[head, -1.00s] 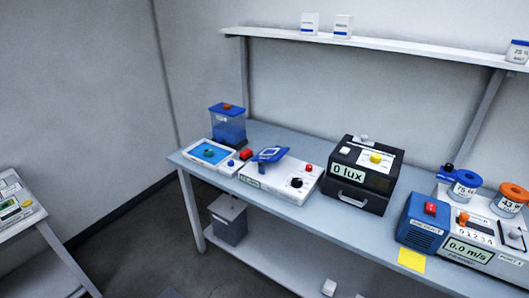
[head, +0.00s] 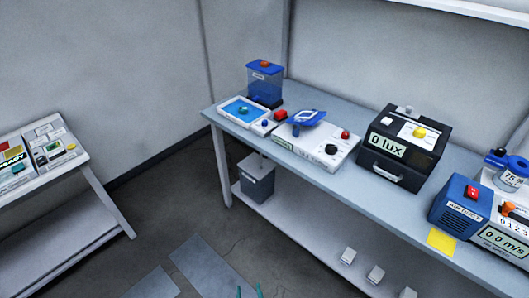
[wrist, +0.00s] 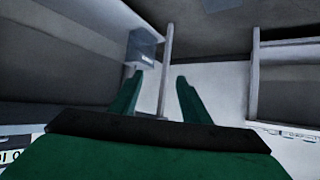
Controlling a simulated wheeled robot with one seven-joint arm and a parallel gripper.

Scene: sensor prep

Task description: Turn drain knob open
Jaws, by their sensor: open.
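No part is readable as a drain knob, so I cannot tell which it is. In the wrist view my gripper (wrist: 159,76) is open and empty.
The bench (head: 310,187) also bears a white device (head: 315,150), a black lux box (head: 403,147) and a blue box (head: 460,208). A grey bin (head: 257,180) is on the shelf below. Another table (head: 90,168) stands left. Open floor lies between.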

